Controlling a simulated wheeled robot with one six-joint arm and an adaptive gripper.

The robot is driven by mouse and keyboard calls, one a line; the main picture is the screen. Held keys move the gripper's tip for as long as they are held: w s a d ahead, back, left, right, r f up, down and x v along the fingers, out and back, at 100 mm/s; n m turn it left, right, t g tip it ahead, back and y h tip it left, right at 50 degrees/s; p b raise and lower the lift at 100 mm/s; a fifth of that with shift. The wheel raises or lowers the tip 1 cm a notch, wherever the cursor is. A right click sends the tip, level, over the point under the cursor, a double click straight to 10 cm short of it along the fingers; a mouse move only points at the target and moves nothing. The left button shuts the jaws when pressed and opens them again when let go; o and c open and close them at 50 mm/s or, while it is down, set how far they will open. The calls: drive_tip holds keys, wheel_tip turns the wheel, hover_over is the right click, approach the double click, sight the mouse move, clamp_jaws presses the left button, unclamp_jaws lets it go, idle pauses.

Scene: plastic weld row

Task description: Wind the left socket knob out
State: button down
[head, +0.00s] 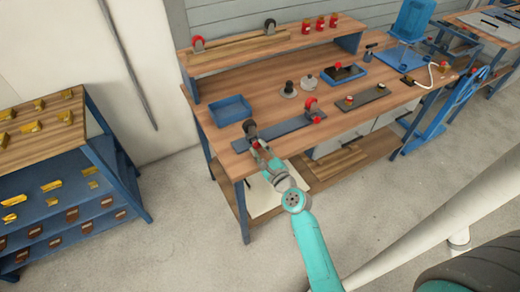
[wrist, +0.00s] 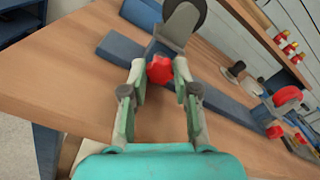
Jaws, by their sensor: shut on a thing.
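The left socket knob (wrist: 159,69) is red and lobed, at the foot of a grey upright with a dark wheel (wrist: 190,14) on the blue bar (wrist: 222,101). My gripper (wrist: 160,75) is shut on this knob, one finger on each side. In the head view my gripper (head: 258,148) reaches the left end of the bar (head: 283,130) at the bench's front edge, and mostly hides the knob. A second red knob (wrist: 274,132) sits at the bar's right end, below a red wheel (wrist: 287,95); that wheel also shows in the head view (head: 311,103).
A blue tray (head: 232,110) stands behind the bar's left end. Dark and pale round pieces (head: 289,89) stand behind the bar, and a dark plate (head: 365,98) lies to its right. A raised shelf (head: 225,57) runs along the bench's back. Bare wood lies left of the bar.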

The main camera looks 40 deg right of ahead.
drive_tip(key=shift+n, duration=0.8)
drive_tip(key=c, duration=0.9)
unclamp_jaws()
drive_tip(key=shift+o, duration=0.2)
drive_tip(key=shift+f, duration=0.1)
